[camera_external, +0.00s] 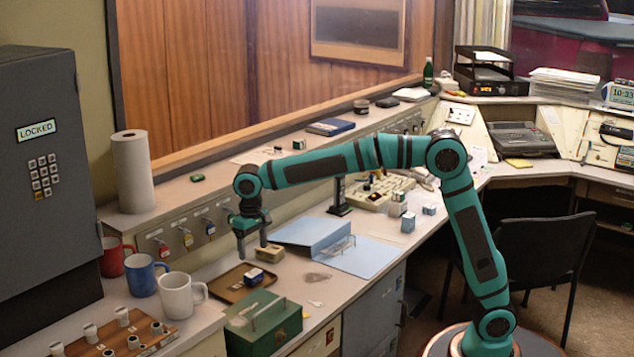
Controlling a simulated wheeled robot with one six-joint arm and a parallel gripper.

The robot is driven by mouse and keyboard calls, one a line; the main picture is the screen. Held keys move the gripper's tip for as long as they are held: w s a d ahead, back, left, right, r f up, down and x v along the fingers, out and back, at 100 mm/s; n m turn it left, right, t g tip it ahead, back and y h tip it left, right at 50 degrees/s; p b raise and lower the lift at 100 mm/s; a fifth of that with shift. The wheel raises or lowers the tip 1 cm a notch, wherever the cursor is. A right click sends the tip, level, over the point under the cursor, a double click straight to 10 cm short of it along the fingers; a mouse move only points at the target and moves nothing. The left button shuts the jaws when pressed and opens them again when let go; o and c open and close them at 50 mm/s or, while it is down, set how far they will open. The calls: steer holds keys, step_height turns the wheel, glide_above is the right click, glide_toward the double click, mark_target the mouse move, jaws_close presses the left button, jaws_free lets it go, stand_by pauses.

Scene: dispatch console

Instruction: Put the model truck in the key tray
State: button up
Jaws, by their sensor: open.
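My gripper (252,250) points down over the counter with its two fingers apart and nothing visible between them. A shallow brown tray (228,282), probably the key tray, lies on the counter below it. A small blue and white block (254,277) sits at the tray's right side, just below the gripper. A small tan block-like object (270,254) stands behind it, right of the fingers. Both are too small to tell whether either is the model truck.
A green metal box (263,322) stands in front of the tray. Mugs (181,296) stand to the left, and a blue folder (345,248) lies to the right. The raised ledge (220,187) with hanging keys runs behind.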

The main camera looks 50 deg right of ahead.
steer(key=shift+r, duration=0.95)
steer(key=s+d+r+t+y, duration=0.1)
steer(key=s+d+r+t, duration=0.3)
steer(key=d, duration=0.5)
steer(key=s+d+r+t+y, duration=0.1)
steer(key=s+d+r, duration=0.1)
steer(key=d+r, duration=0.55)
steer(key=s+d+r+t, duration=0.3)
steer(key=s+d+r, duration=0.15)
steer(key=d, duration=0.55)
steer(key=s+d+r+t+h, duration=0.1)
steer(key=s+d+t, duration=0.3)
steer(key=s+d, duration=0.4)
steer(key=s+d+r+t+h, duration=0.1)
steer(key=s+d+r+t, duration=0.2)
steer(key=s, duration=1.1)
steer(key=d+t, duration=0.2)
steer(key=d, duration=0.3)
steer(key=shift+d+r, duration=0.25)
steer(key=shift+r, duration=0.15)
